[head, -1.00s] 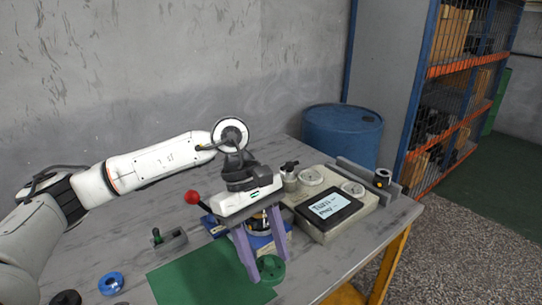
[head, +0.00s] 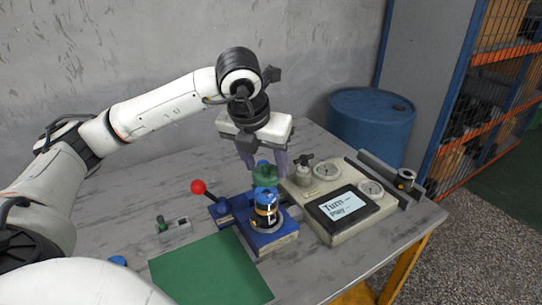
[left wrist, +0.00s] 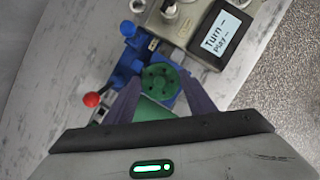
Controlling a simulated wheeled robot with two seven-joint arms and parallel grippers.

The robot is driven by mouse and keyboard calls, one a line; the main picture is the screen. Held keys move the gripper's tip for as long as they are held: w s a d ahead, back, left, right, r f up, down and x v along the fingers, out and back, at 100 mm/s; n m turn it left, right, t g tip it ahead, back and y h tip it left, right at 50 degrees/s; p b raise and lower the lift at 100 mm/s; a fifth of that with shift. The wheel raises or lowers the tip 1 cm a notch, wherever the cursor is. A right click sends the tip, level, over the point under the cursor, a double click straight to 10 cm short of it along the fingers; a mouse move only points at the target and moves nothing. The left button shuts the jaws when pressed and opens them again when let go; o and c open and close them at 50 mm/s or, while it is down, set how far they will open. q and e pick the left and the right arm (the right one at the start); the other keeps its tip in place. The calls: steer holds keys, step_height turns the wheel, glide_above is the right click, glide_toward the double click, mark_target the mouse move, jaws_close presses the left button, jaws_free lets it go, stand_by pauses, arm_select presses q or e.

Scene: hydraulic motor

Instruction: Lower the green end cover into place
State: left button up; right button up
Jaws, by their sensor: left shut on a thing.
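The green end cover (head: 265,176) is a round disc with several holes in its face. My left gripper (head: 263,168) points down with its purple fingers shut on the cover. In the left wrist view the cover (left wrist: 160,82) sits between the fingertips. The motor body (head: 266,212), blue with a dark and yellow band, stands upright in a blue fixture (head: 275,240). The cover appears right over the motor's top; I cannot tell whether they touch. In the left wrist view the cover hides most of the motor. My right gripper is not in view.
A red-knobbed lever (head: 198,187) stands left of the fixture. A test unit (head: 325,228) with gauges and a screen stands close on the right. A green mat (head: 208,270) lies in front. A small grey block (head: 175,231) is at left.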

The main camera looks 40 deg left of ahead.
mark_target(263, 175)
arm_select(q)
steer(key=shift+a+n, duration=0.1)
steer(key=shift+n, duration=0.2)
steer(key=shift+f+b, duration=1.15)
steer(key=shift+f, duration=0.45)
steer(key=shift+r, duration=0.1)
steer(key=shift+f+b, duration=0.65)
steer(key=shift+b, duration=0.25)
stand_by(0.6)
steer(key=shift+r, duration=0.35)
stand_by(0.5)
steer(key=shift+f+b, duration=0.3)
steer(key=shift+f, duration=0.15)
stand_by(0.5)
steer(key=o, duration=1.8)
steer(key=shift+c, duration=0.2)
